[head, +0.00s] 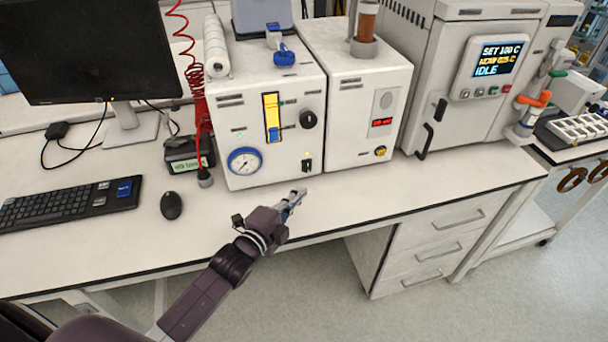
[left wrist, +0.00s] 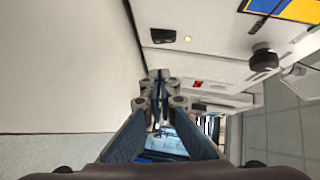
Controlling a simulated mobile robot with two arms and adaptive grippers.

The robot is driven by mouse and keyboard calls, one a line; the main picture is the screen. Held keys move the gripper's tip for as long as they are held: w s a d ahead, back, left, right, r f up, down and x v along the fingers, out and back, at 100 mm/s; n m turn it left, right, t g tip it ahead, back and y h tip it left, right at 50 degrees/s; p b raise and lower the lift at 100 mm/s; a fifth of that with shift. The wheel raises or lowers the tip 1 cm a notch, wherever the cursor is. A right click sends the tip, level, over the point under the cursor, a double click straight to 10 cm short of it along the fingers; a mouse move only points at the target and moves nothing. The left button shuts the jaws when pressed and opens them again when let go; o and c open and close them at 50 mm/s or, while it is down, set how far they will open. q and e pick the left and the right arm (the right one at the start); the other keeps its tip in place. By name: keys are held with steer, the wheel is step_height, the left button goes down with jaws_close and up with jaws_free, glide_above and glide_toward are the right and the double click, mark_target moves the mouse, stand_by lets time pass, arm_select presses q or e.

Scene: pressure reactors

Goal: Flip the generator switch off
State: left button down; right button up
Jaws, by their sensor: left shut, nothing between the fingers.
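The generator (head: 290,92) is a white box on the bench with a round gauge, a yellow and blue flow tube and a black knob. Its small black switch (head: 307,165) is low on the front right, below a lit yellow lamp. In the left wrist view the switch (left wrist: 162,36) shows as a dark patch beside the glowing lamp; its lever position is too small to tell. My left gripper (head: 295,198) is shut and empty, in front of the generator and a little below the switch, apart from it. My right gripper is out of view.
A white unit with a red display (head: 382,122) stands right of the generator. A larger oven-like machine (head: 490,70) is further right. A mouse (head: 171,205), keyboard (head: 70,204) and small black box (head: 188,155) are left. The bench front is clear.

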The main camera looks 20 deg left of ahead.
mark_target(311, 169)
arm_select(q)
steer(key=x, duration=0.5)
steer(key=shift+w+r+p, duration=0.1)
steer(key=shift+w+p, duration=0.1)
steer(key=shift+p, duration=0.15)
steer(key=shift+w+a+f, duration=0.25)
steer(key=shift+w+a, duration=0.4)
steer(key=shift+w, duration=0.2)
steer(key=shift+w+a+f+p, duration=0.25)
steer(key=shift+w+a+p, duration=0.1)
steer(key=shift+w+a, duration=0.2)
steer(key=shift+w+d, duration=0.1)
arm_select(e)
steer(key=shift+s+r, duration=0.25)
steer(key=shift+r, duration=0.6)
